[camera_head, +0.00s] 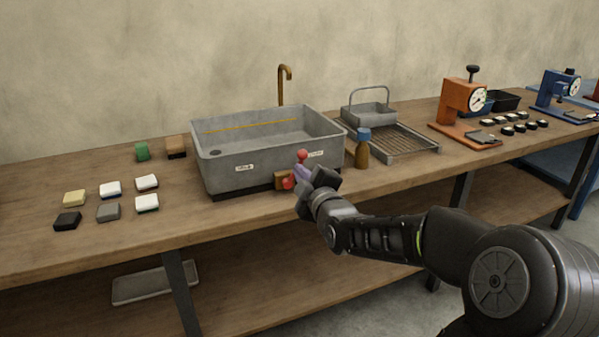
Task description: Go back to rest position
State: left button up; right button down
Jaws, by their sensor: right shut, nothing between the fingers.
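My right gripper (302,174) reaches in from the lower right and hangs at the front edge of the workbench (120,240), in front of the grey sink (230,165). It is shut and empty. Small red parts show around its fingertips, and a small brown block (282,180) sits just beside them at the sink's front right. Whether the fingers touch the block cannot be told. My left gripper is not in view.
A brown bottle with a blue cap (362,150) stands right of the gripper. Behind it is a drying rack (405,142) with a grey basket (369,113). An orange gauge press (462,110) stands further right. Several small blocks (109,189) lie left. Bench wood between blocks and sink is clear.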

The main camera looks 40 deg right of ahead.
dwell(0.4)
jog(key=a+f+m+g+y, duration=0.45)
jog(key=a+f, duration=0.75)
jog(key=f, duration=0.4)
jog(key=a+f+m+g+y, duration=0.3)
jog(key=a+f+m, duration=0.2)
jog(key=a+f, duration=0.9)
jog(key=s+a+f+g+y, duration=0.2)
jog(key=s+a+f+g, duration=0.2)
jog(key=s+a+f, duration=0.7)
jog(key=s+a+f+g+y, duration=0.1)
jog(key=s+a+f+g, duration=0.3)
jog(key=s+a+f, duration=0.55)
jog(key=s+d+r+p, duration=0.2)
jog(key=s+r+p, duration=0.2)
jog(key=r+p, duration=0.7)
jog(key=shift+s+r+p, duration=0.2)
jog(key=shift+r+p, duration=0.15)
jog(key=shift+p, duration=0.4)
